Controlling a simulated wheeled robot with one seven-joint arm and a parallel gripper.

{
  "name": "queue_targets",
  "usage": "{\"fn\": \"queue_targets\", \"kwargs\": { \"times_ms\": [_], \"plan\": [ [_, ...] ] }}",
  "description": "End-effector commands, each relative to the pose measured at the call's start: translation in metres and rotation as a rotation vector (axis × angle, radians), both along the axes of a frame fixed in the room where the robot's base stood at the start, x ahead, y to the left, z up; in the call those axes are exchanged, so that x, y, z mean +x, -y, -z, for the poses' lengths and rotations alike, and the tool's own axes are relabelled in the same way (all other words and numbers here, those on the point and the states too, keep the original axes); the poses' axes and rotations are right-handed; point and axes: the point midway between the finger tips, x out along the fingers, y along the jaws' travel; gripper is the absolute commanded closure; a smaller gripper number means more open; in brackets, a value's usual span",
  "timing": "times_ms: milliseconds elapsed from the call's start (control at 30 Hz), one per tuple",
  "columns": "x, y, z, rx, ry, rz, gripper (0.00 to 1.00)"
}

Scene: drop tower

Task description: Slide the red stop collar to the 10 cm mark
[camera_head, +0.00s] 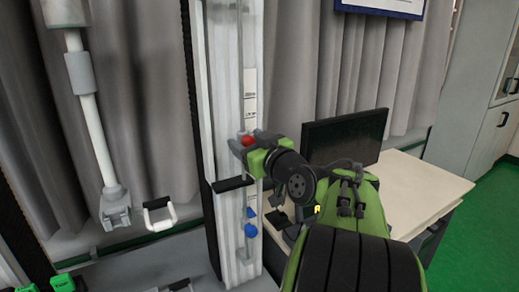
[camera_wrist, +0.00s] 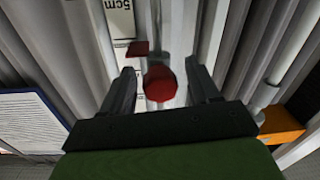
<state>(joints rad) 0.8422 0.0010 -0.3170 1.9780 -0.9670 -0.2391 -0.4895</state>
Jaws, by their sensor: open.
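The red stop collar (camera_head: 248,140) is on the tall white drop tower (camera_head: 225,110), near the middle of the head view. In the wrist view its round red knob (camera_wrist: 160,83) faces me, with a small red pointer (camera_wrist: 138,48) at its upper left beside the scale. A white scale label reading "5cm" (camera_wrist: 122,14) shows above the pointer. My gripper (camera_wrist: 160,66) is open, with one finger on each side of the knob and visible gaps between. In the head view my gripper (camera_head: 246,148) is at the collar and partly covers it.
Blue knobbed parts (camera_head: 251,229) are lower on the tower. A black bar (camera_head: 232,184) sticks out just below my gripper. A desk with a dark monitor (camera_head: 345,136) stands close on the right. A grey-white post (camera_head: 88,95) is at left.

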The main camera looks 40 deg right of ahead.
Motion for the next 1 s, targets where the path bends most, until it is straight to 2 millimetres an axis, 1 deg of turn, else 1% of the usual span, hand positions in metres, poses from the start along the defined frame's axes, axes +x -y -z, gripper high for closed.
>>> {"fn": "queue_targets", "kwargs": {
  "times_ms": [167, 300, 400, 500, 600, 700, 1000],
  "plan": [
    [-0.043, -0.009, 0.001, -0.001, 0.004, 0.006, 0.39],
    [-0.083, -0.018, 0.001, -0.001, 0.005, 0.007, 0.39],
    [-0.109, -0.025, 0.001, -0.001, 0.005, 0.004, 0.39],
    [-0.129, -0.030, 0.001, -0.003, 0.004, 0.003, 0.39],
    [-0.141, -0.033, 0.001, -0.002, 0.002, 0.002, 0.39],
    [-0.146, -0.035, 0.000, -0.002, 0.003, 0.000, 0.39],
    [-0.146, -0.035, 0.000, -0.001, 0.002, 0.000, 0.39]
  ]
}}
